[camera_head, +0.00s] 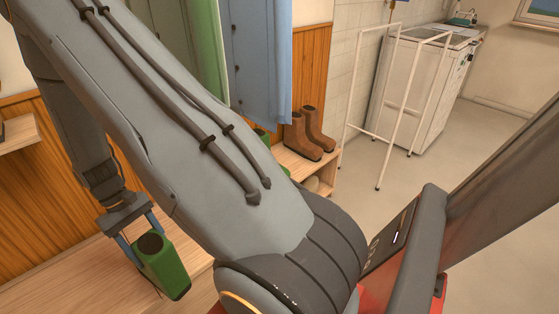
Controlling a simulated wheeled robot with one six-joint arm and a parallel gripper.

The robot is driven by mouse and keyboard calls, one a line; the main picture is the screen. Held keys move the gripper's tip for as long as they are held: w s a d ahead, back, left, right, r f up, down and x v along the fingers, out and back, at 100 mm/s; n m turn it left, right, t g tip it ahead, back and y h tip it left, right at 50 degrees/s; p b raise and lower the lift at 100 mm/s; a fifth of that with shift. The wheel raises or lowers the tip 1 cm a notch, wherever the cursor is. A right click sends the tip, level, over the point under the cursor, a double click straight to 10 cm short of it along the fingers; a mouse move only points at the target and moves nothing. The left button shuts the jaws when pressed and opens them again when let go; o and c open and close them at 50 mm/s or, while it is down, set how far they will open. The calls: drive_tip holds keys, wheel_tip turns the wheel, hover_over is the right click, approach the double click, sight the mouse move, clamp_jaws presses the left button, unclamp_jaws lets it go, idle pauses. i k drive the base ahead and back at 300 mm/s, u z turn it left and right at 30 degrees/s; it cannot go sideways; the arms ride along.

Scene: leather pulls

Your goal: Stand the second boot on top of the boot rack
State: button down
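My gripper (150,249) is at the lower left, with its two blue fingers on either side of a green boot (170,272). The boot hangs from the fingers with its dark open top facing up, slightly tilted. The boot rack (322,169), a light wooden piece at centre right, carries a pair of brown boots (309,135) upright on its top. A bit of another green item (262,134), probably a boot, shows beside them. My arm hides most of the rack's left part.
A light wooden bench (75,280) lies below and left of the held boot. A blue garment (262,60) and a green one hang above the rack. A white drying frame (385,100) stands right of the rack, before a white cabinet (430,85). The floor further right is clear.

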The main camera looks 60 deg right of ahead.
sight(285, 162)
drive_tip(key=u, duration=1.3)
drive_tip(key=k, duration=1.9)
drive_tip(key=z, duration=1.75)
drive_tip(key=i, duration=1.05)
